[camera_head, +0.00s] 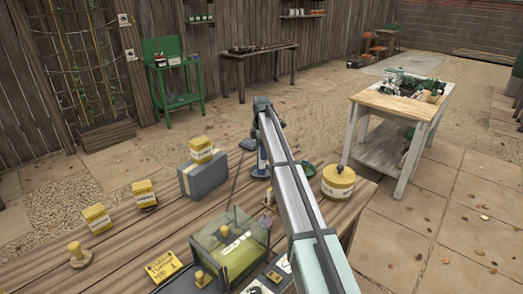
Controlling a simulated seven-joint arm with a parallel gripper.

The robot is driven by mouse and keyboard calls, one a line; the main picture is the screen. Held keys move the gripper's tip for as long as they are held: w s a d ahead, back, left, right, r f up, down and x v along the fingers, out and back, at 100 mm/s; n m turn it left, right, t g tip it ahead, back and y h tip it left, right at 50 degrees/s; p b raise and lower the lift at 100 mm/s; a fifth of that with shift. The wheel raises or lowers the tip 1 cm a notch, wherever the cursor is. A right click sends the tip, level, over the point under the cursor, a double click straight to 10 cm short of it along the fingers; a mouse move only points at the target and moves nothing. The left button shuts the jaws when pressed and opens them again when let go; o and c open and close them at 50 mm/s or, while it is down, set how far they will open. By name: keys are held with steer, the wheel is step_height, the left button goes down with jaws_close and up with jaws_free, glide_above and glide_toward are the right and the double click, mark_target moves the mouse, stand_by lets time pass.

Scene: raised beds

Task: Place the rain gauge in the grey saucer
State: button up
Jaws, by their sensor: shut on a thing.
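My arm reaches out over the wooden table, and my gripper (250,144) points down at its far end, partly hidden by the arm. A narrow bluish upright thing (262,157), which looks like the rain gauge, shows just below and beside it, and my gripper is shut on it. A small dark round base or dish (260,173) shows under it; I cannot tell whether the two touch. The grey saucer is not clear: this dish or the small dark thing (308,169) right of the arm may be it.
A grey case (204,178) with a yellow box on top stands left of my gripper. A yellow round tin (338,182) is on the right. A clear-walled box (232,245) stands in front.

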steer(key=shift+f, duration=0.1)
steer(key=o, duration=1.1)
step_height(320, 180, up, 12)
steer(key=shift+r, duration=0.15)
stand_by(0.4)
